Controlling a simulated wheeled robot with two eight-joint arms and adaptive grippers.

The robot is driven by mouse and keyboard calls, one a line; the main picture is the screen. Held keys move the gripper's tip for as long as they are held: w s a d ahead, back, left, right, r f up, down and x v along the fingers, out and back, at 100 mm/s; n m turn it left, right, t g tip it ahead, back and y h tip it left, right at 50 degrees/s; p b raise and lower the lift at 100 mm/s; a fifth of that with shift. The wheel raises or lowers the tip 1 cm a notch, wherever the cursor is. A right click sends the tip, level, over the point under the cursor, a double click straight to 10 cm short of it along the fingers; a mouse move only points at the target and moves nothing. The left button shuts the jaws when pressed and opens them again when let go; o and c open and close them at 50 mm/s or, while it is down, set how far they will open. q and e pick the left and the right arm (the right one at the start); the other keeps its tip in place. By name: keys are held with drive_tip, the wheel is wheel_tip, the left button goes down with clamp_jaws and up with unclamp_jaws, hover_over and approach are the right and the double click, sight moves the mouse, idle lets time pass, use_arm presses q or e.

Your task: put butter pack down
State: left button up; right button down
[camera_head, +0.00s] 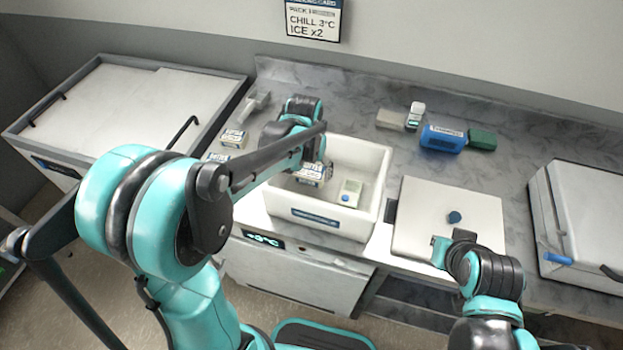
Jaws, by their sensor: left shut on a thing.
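My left gripper (309,155) reaches over the white open-topped box (376,160) in the middle of the counter. It is shut on a butter pack (313,175), a small pale carton with dark and yellow print. The pack is within the box's outline, toward its left side. I cannot tell whether it touches the box floor, and the gripper and arm hide part of it. Two similar packs, one behind (234,138) and one nearer (218,157), are on the counter left of the box. My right gripper (447,252) is by the flat lid's front edge; its fingers are unclear.
A small pale device (350,193) with a blue spot lies inside the box. The flat pale lid (425,215) with a dark knob is right of it. A closed white case (585,220) is far right.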

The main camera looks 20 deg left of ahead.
sight(310, 178)
use_arm(q)
drive_tip(key=shift+f+b, duration=0.45)
drive_tip(key=shift+f, duration=1.1)
drive_tip(key=shift+f, duration=0.2)
drive_tip(key=o, duration=1.1)
drive_tip(key=shift+r, duration=0.1)
